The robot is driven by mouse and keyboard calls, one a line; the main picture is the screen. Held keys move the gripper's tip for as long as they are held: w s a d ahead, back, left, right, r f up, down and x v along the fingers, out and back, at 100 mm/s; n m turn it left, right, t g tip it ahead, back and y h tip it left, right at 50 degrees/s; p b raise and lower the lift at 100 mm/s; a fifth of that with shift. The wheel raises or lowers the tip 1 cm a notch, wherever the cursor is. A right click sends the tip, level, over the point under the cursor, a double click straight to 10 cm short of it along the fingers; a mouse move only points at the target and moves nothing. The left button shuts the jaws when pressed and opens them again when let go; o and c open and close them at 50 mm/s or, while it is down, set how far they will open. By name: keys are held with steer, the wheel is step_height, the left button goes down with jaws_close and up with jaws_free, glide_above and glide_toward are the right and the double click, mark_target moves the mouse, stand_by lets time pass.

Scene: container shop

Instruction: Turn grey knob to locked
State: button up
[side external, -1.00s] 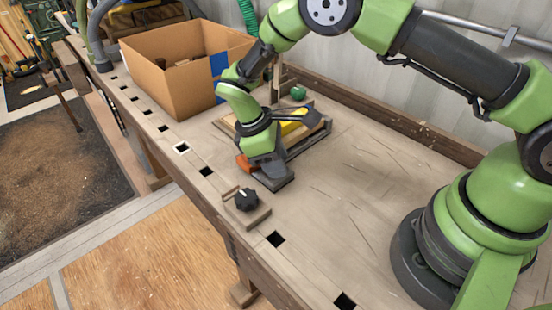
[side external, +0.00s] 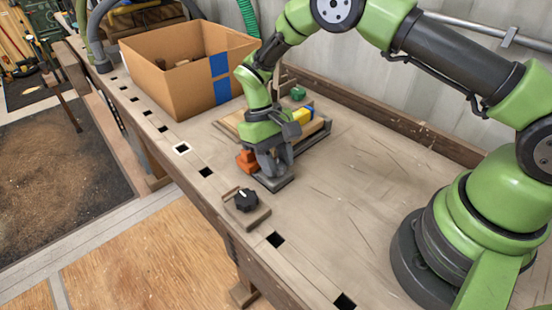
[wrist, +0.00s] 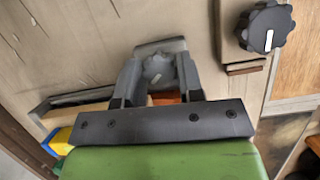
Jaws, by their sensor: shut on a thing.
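The grey knob (wrist: 158,68) sits on a grey base plate (wrist: 160,46) between my fingers in the wrist view. My gripper (wrist: 158,78) points down and is shut on the knob, one finger on each side. In the side view my gripper (side external: 272,164) hides the knob, and only the front of its base plate (side external: 276,184) shows. I cannot tell which way the grey knob's mark points or which setting it is at.
A black knob (side external: 247,199) with a white mark stands on a wooden base nearer the bench's front edge. An orange block (side external: 246,160) is close beside my gripper. Yellow and blue blocks (side external: 303,115) lie behind. A cardboard box (side external: 172,85) stands back left; the bench (side external: 340,185) is clear to the right.

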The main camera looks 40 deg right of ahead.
steer(key=m+y, duration=0.1)
steer(key=m, duration=0.3)
steer(key=shift+d+m+t+y, duration=0.1)
steer(key=shift+m+t+y, duration=0.2)
steer(key=shift+y, duration=0.1)
steer(key=shift+m+t+y, duration=0.4)
steer(key=shift+m+y, duration=0.2)
steer(key=shift+m, duration=1.2)
steer(key=o, duration=0.7)
steer(key=shift+c, duration=0.2)
steer(key=shift+r, duration=0.1)
steer(key=v, duration=1)
